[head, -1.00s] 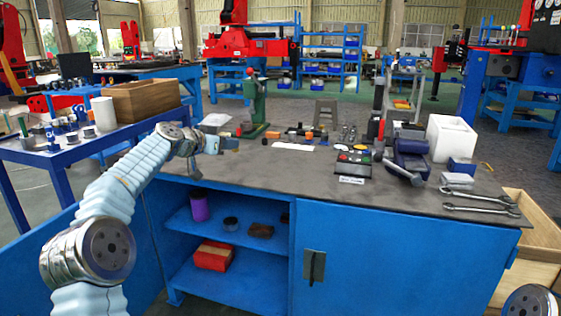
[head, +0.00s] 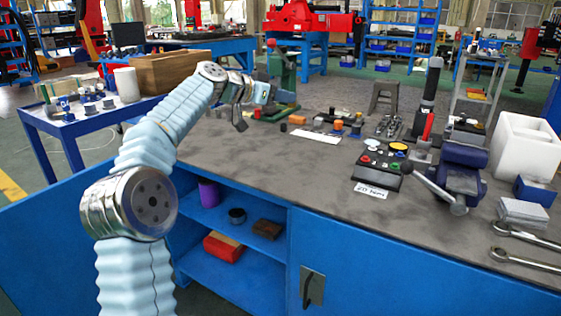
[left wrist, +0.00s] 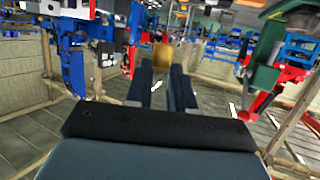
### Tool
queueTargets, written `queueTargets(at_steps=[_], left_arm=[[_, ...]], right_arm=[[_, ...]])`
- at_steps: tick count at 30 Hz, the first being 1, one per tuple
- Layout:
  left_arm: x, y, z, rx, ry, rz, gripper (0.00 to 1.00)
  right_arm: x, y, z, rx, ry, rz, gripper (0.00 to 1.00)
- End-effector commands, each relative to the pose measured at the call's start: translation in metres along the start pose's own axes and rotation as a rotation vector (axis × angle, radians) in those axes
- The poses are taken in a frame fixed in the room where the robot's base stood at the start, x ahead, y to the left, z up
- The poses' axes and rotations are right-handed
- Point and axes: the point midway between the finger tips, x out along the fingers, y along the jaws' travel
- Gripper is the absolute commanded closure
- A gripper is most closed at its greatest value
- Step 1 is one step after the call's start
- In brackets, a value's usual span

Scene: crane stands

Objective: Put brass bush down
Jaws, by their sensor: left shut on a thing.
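The brass bush (left wrist: 162,56) shows in the left wrist view as a small gold-coloured piece at the tips of my left gripper's dark fingers. My left gripper (left wrist: 163,72) is shut on it. In the head view my left gripper (head: 263,94) is above the far left part of the grey bench top (head: 270,165), in front of the green press. I cannot make out the bush in the head view. My right gripper is out of view.
A green press (head: 283,75) stands at the bench's back left. Small parts, a black button box (head: 378,174) and a blue vise (head: 460,172) are on the middle and right. Wrenches (head: 525,260) lie front right. The front left bench top is clear.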

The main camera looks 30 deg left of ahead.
Motion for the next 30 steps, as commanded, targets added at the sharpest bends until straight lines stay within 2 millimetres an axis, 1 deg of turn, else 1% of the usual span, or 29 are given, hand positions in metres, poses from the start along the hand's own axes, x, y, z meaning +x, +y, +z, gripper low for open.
queueTargets(at_steps=[1, 3, 5, 6, 10, 12, 15, 17, 19, 26, 27, 28, 30], left_arm=[[-0.019, 0.011, 0.008, 0.003, 0.004, -0.001, 1.0], [-0.043, 0.029, 0.013, 0.003, 0.005, 0.002, 1.0], [-0.063, 0.045, 0.02, 0.003, 0.006, 0.004, 1.0], [-0.074, 0.056, 0.024, 0.004, 0.006, 0.004, 1.0], [-0.102, 0.086, 0.039, 0.004, 0.002, 0.003, 1.0], [-0.111, 0.098, 0.046, 0.003, -0.001, 0.001, 1.0], [-0.117, 0.106, 0.052, 0.002, -0.004, -0.001, 1.0], [-0.115, 0.104, 0.055, 0.001, -0.005, -0.001, 1.0], [-0.108, 0.094, 0.059, -0.003, -0.007, 0.0, 1.0], [-0.069, 0.038, 0.074, -0.003, -0.006, 0.0, 1.0], [-0.062, 0.028, 0.078, -0.004, -0.006, 0.0, 1.0], [-0.057, 0.024, 0.087, -0.003, -0.007, 0.001, 1.0], [-0.048, 0.015, 0.1, -0.002, -0.006, 0.001, 1.0]], right_arm=[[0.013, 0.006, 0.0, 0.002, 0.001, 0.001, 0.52], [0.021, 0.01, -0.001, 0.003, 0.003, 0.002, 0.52], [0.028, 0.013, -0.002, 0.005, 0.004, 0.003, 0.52], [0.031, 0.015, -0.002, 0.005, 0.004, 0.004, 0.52], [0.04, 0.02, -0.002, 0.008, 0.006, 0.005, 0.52], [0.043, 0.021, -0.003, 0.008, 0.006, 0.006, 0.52], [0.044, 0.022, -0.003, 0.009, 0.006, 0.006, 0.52], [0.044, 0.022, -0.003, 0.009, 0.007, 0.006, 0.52], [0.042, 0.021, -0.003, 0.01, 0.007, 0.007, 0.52], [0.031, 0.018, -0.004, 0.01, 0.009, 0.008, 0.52], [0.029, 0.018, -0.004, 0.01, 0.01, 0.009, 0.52], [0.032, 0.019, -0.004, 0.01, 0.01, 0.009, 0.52], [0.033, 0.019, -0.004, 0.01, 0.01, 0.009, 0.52]])
